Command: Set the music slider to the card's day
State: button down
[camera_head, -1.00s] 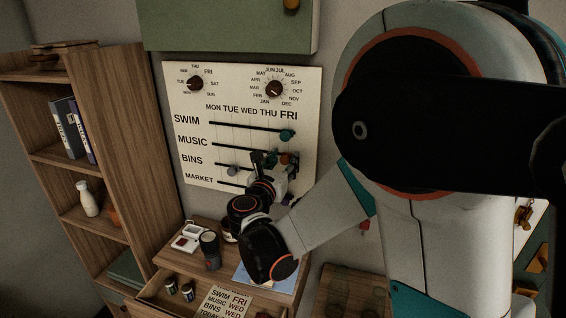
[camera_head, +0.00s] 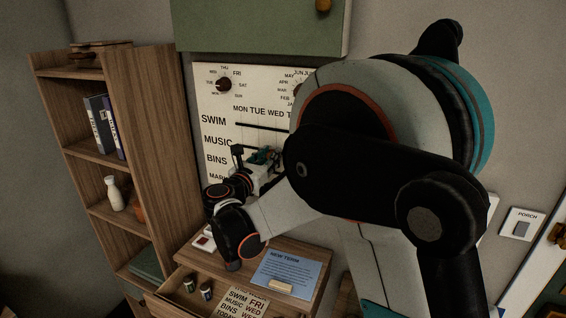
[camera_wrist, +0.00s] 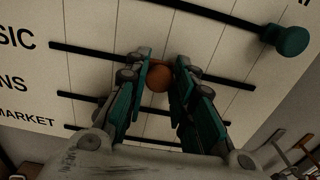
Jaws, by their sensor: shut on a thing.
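The white wall board (camera_head: 212,100) has day names along the top and rows for SWIM, MUSIC, BINS and MARKET. In the wrist view, my gripper (camera_wrist: 161,70) is shut on the orange-brown music knob (camera_wrist: 159,78). The knob sits around the middle of the dark music slot (camera_wrist: 95,54); the day names above it are out of that view. In the head view my gripper (camera_head: 264,157) is in front of the board, and my arm hides the board's right side. The card (camera_head: 243,303) in the open drawer reads MUSIC WED, with SWIM FRI and BINS WED.
The teal swim knob (camera_wrist: 288,39) is at its slot's right end. Below the board, a blue NEW TERM sheet (camera_head: 291,271) lies on the wooden cabinet top. Small jars (camera_head: 189,283) stand in the drawer. A bookshelf (camera_head: 133,150) is at left; a green cupboard (camera_head: 260,25) hangs above.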

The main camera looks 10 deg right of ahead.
jog(key=c, duration=1.4)
grip_release()
jog(key=shift+o, duration=0.2)
jog(key=v, duration=1.2)
jog(key=shift+d, duration=0.15)
